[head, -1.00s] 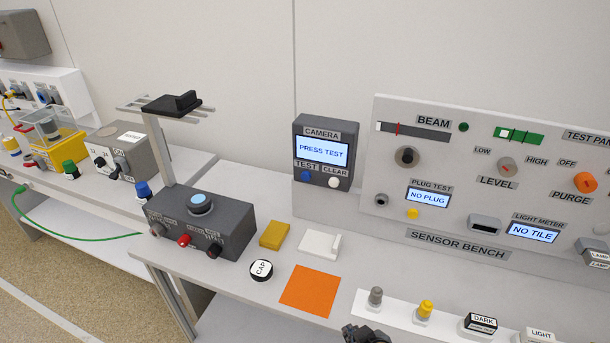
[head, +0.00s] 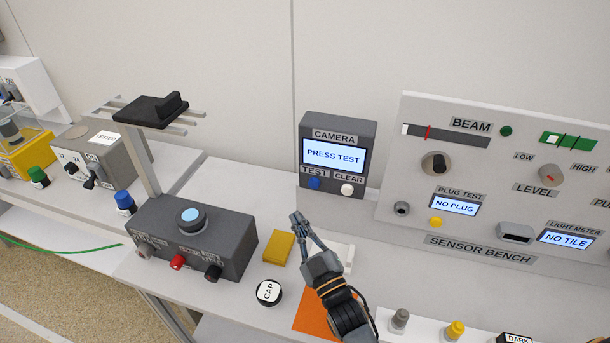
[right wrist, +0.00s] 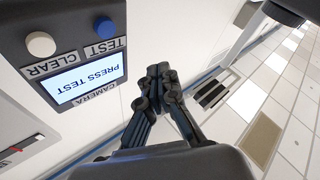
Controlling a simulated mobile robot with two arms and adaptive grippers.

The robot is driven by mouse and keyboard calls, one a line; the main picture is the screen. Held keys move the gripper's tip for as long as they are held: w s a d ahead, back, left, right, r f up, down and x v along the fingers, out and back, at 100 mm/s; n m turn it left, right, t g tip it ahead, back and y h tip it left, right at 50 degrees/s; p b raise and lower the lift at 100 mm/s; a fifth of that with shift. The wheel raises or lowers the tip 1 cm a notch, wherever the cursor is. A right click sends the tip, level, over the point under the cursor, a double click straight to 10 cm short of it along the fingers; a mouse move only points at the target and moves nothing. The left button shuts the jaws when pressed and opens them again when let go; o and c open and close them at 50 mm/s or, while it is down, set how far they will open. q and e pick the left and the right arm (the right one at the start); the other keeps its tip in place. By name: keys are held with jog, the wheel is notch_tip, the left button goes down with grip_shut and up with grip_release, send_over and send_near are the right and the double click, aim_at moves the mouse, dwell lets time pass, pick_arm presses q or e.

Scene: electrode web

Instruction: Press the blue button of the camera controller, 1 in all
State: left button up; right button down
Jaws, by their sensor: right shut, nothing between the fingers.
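The camera controller (head: 366,133) is a dark grey upright box at the back of the bench. Its screen (head: 334,156) reads PRESS TEST. The blue button (head: 314,184) sits under the screen at the left, above no other control, with a white CLEAR button (head: 347,189) to its right. My right gripper (head: 297,220) is shut and empty, in front of and below the blue button, apart from it. In the right wrist view the controller appears upside down, with the blue button (right wrist: 105,27) left of the shut fingertips (right wrist: 158,72). My left gripper is not in view.
A dark box with a lens and knobs (head: 236,232) stands to the left, under a black-topped stand (head: 151,110). A yellow block (head: 279,247), a CAP disc (head: 269,291) and an orange square (head: 308,317) lie near my right arm. The sensor bench panel (head: 475,150) rises at right.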

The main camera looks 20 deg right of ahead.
aim_at(314, 183)
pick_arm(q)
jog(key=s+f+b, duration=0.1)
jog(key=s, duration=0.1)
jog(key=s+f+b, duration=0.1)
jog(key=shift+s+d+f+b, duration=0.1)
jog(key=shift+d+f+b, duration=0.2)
pick_arm(e)
jog(key=w+d, duration=0.5)
jog(key=w, duration=0.1)
jog(key=shift+w+r, duration=0.2)
jog(key=shift+w, duration=0.05)
dwell(1.1)
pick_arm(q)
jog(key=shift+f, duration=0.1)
pick_arm(e)
jog(key=shift+w+d, duration=0.3)
jog(key=shift+w, duration=0.05)
